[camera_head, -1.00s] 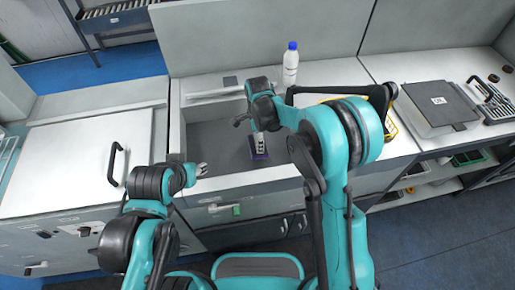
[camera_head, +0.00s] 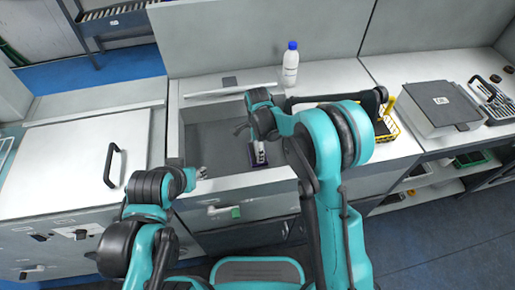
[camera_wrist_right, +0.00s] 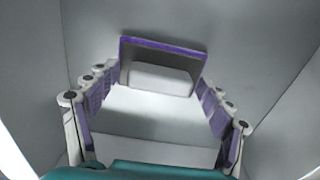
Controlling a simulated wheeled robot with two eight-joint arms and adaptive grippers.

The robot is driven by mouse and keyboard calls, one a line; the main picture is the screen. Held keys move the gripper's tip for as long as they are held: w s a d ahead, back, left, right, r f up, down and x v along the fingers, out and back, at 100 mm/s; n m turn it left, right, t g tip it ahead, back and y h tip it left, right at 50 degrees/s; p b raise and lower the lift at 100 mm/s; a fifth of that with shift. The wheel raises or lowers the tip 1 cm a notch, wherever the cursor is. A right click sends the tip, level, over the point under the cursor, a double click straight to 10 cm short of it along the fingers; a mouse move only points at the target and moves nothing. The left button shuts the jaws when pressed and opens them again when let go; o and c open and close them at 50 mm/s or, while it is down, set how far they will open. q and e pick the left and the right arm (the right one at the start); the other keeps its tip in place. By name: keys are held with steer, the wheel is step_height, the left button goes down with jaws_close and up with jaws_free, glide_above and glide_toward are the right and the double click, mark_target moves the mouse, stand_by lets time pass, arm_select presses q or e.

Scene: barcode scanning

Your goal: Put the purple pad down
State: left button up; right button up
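The purple pad (camera_head: 251,163) is a small, dark purple flat thing at the end of my right gripper, inside the grey sunken basin. In the right wrist view the purple pad (camera_wrist_right: 160,46) shows a grey face with a purple rim. My right gripper (camera_wrist_right: 159,82) has its two fingers, lined with purple, at either side of the pad, with the tips against its edges. A pale block shape lies in front of its face. My right gripper (camera_head: 259,153) is partly covered by its wrist in the head view. My left gripper (camera_head: 202,173) hovers at the basin's front left, apart from the pad; its fingers are too small to read.
The grey basin (camera_head: 205,135) has open floor left of the pad. A white bottle with a blue cap (camera_head: 290,68) stands behind it. A yellow basket (camera_head: 388,127) and a grey box (camera_head: 440,105) stand on the right counter.

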steer(key=shift+r, duration=0.1)
steer(key=shift+r+p, duration=0.35)
steer(key=shift+r, duration=0.05)
step_height(320, 180, up, 11)
steer(key=p, duration=0.4)
steer(key=s+d+r+n+t, duration=0.3)
steer(key=s+d+r+n, duration=0.45)
steer(key=d+r, duration=0.25)
steer(key=s+d+n+t, duration=0.4)
steer(key=s+d+n, duration=0.3)
steer(key=s, duration=0.5)
steer(key=shift+d+f+n, duration=0.25)
steer(key=shift+d+n, duration=0.1)
steer(key=shift+n, duration=0.3)
